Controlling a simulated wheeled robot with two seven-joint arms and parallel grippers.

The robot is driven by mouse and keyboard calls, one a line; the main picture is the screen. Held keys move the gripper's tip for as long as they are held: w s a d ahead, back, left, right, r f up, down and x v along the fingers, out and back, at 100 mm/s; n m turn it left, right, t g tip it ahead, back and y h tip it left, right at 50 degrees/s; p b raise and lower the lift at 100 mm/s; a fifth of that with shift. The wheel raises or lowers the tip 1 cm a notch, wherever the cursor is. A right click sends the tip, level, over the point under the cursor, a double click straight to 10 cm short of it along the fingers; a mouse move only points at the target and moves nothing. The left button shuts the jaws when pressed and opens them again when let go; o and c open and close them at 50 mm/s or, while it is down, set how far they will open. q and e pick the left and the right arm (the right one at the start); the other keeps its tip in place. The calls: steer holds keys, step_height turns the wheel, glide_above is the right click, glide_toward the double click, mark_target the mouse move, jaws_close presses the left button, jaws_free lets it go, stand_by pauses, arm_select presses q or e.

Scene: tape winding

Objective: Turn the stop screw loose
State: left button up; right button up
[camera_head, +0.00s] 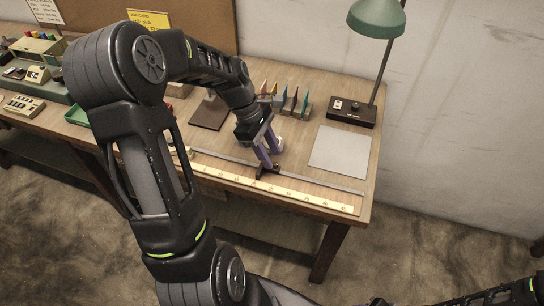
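A pale yellow measuring strip (300,195) with marks runs along the front of the wooden bench. A thin grey rail (325,184) lies just behind it. A small dark stop (267,173) sits on the rail near its middle. My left gripper (271,156) reaches down over the bench with its purple fingers at the stop, one fingertip right above or against it. I cannot tell whether the fingers touch it or hold anything. The stop's screw cannot be made out; a small whitish thing (280,142) shows beside the fingers.
A grey sheet (341,150) lies to the right, under a green lamp (377,18) with a dark base (352,112). A rack of coloured cards (287,101) and a brown pad (210,113) stand behind. My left arm hides the bench's left middle.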

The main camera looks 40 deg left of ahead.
arm_select(q)
steer(key=v, duration=0.6)
steer(key=shift+s, duration=0.1)
stand_by(0.4)
